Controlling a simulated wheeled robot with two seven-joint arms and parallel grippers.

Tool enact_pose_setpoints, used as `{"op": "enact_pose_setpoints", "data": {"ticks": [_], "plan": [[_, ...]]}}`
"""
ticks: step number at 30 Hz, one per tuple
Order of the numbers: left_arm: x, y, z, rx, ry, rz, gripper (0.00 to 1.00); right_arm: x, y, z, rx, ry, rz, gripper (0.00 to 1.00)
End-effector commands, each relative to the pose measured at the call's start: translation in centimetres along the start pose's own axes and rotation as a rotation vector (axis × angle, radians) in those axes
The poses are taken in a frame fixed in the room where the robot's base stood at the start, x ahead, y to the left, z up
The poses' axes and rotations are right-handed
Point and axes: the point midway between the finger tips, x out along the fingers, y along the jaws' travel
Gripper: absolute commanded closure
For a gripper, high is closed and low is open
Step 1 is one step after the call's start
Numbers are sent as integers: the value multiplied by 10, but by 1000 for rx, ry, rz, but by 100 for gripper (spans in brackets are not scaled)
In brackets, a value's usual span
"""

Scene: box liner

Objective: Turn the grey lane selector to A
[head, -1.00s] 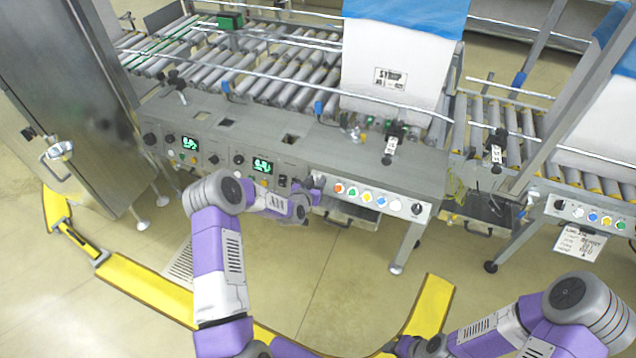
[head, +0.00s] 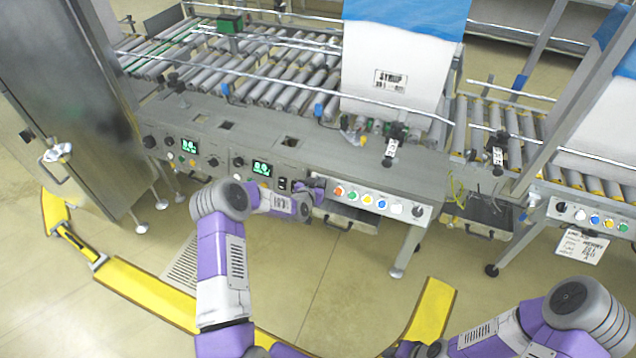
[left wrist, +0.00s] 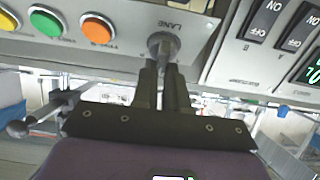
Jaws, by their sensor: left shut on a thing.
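The grey lane selector (left wrist: 163,44) is a round knob on the grey panel, under the upside-down label LANE in the left wrist view. My left gripper (left wrist: 162,68) is shut on it, with its two dark fingers close together at the knob. In the head view my left gripper (head: 318,191) reaches the front panel just left of the orange button and hides the selector. The knob's pointer and any A mark cannot be made out. My right arm shows at the lower right of the head view; its gripper fingers are not visible.
An orange button (left wrist: 97,29) and a green button (left wrist: 46,22) sit beside the selector. Black rocker switches (left wrist: 264,20) and a green display (head: 262,168) are on the neighbouring panel. A yellow floor guard (head: 150,291) curves around below.

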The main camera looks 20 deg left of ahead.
Motion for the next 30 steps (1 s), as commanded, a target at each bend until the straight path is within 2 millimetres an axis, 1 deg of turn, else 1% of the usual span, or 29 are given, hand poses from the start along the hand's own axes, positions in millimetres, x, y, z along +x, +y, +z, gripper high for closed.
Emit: {"op": "enact_pose_setpoints", "data": {"ticks": [6,11,30], "plan": [[0,1,0,-20,0,-9,100,0,0,0,0,0,0,57],[0,1,0,-79,0,-38,100,0,0,0,0,0,0,57],[0,1,0,-534,0,-261,100,-6,-2,0,0,0,0,57]]}}
